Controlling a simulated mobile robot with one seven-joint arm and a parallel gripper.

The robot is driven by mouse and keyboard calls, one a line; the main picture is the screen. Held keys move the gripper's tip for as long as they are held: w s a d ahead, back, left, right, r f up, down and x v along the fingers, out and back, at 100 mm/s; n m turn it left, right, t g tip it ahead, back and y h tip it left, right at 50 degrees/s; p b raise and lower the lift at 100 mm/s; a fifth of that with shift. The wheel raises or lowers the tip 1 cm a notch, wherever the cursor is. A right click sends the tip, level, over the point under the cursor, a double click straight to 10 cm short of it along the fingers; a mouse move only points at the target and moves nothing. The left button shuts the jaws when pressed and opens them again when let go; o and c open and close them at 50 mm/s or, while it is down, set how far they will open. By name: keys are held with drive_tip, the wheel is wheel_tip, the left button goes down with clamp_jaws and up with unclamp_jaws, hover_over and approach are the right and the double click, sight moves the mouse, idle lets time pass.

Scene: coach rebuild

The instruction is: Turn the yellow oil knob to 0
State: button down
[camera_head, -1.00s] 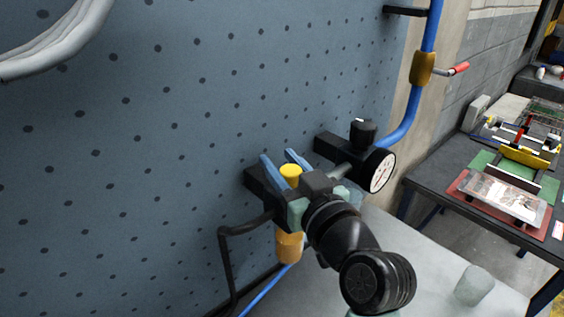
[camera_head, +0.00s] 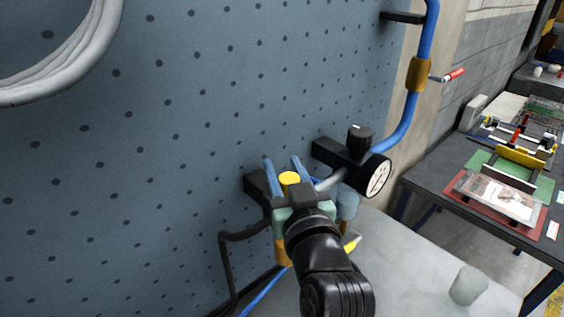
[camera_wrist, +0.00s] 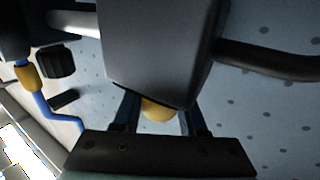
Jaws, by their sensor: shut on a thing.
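The yellow oil knob (camera_head: 289,178) sits on top of the black lubricator block (camera_head: 257,184) on the pegboard. My gripper (camera_head: 283,166) has its two blue fingers on either side of the knob and is shut on it. In the wrist view the knob (camera_wrist: 158,110) shows as a yellow curve between the fingers (camera_wrist: 157,117), partly hidden by a dark block in front. Any number or mark on the knob is too small to read or hidden.
A black regulator knob (camera_head: 359,140) and a round gauge (camera_head: 377,178) are close on the right. A blue pipe with a red-handled valve (camera_head: 453,75) rises behind them. A black hose (camera_head: 226,262) hangs at the left. A cluttered workbench (camera_head: 430,178) stands at the right.

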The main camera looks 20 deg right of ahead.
drive_tip(key=shift+d+r+m+g+h+p, duration=0.15)
drive_tip(key=shift+m+g+h+p, duration=0.15)
drive_tip(key=shift+m+h+p, duration=0.65)
drive_tip(key=shift+s+d+m+g+h+b, duration=0.1)
drive_tip(key=shift+d+m+g+h+b, duration=0.2)
drive_tip(key=shift+h, duration=0.4)
drive_tip(key=shift+a+m+g+h, duration=0.1)
drive_tip(key=shift+m+h, duration=0.25)
drive_tip(key=shift+h, duration=0.3)
drive_tip(key=shift+d, duration=0.1)
drive_tip(key=shift+c, duration=2.2)
unclamp_jaws()
drive_tip(key=shift+s, duration=0.1)
